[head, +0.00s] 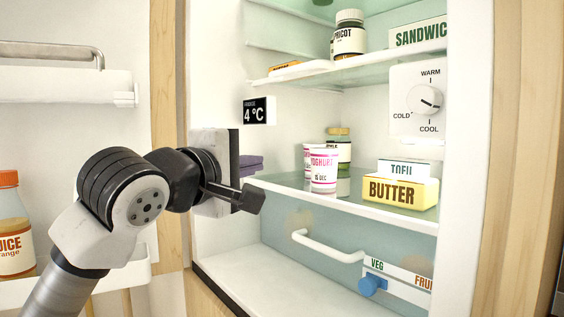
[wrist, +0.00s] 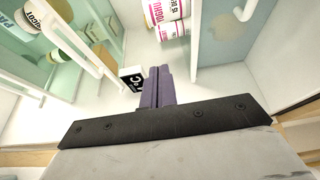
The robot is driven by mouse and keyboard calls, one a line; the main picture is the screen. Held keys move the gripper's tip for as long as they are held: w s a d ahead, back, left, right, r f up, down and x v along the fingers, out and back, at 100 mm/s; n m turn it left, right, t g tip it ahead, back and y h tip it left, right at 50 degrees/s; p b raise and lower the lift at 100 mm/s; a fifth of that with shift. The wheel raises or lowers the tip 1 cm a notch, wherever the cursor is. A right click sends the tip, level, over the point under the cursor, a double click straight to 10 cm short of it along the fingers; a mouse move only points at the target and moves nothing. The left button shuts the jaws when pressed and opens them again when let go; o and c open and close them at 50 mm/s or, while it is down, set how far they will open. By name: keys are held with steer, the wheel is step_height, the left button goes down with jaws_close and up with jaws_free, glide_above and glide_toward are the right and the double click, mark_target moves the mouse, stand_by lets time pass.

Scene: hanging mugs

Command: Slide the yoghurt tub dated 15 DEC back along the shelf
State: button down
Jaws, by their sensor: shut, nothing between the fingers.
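The yoghurt tub marked 15 DEC (head: 323,172) is white with pink lettering. It stands upright at the front of the middle shelf (head: 360,207). A second white and pink tub (head: 307,158) stands behind it to the left, partly hidden.
Butter (head: 401,192) and tofu (head: 403,168) are to the right on the same shelf. The upper shelf (head: 350,67) is overhead. A drawer handle (head: 328,247) is below. The fridge's left wall is close to my gripper.

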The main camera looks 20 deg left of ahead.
mark_target(333, 160)
steer(key=w+d+p, duration=0.1)
steer(key=w, duration=0.2)
steer(key=w+d+p, duration=0.1)
steer(key=w+p, duration=0.1)
steer(key=w, duration=0.2)
steer(key=w+d+p, duration=0.1)
steer(key=w+d, duration=0.1)
steer(key=w, duration=0.2)
steer(key=shift+w, duration=0.2)
steer(key=shift+w+d+p, duration=0.3)
steer(key=shift+d, duration=0.15)
steer(key=shift+w, duration=0.1)
steer(key=shift+d+f, duration=0.1)
steer(key=shift+d, duration=0.05)
steer(key=shift+w+d+f+b, duration=0.1)
steer(key=shift+w+d+b, duration=0.15)
steer(key=shift+b, duration=0.2)
steer(key=w+d+b, duration=0.2)
steer(key=d, duration=0.1)
steer(key=w+d+b, duration=0.1)
steer(key=d+b, duration=0.1)
steer(key=shift+w+d, duration=0.2)
steer(key=shift+w, duration=0.1)
steer(key=shift+w+d+r, duration=0.2)
steer(key=shift+w+d, duration=0.1)
steer(key=shift+d, duration=0.1)
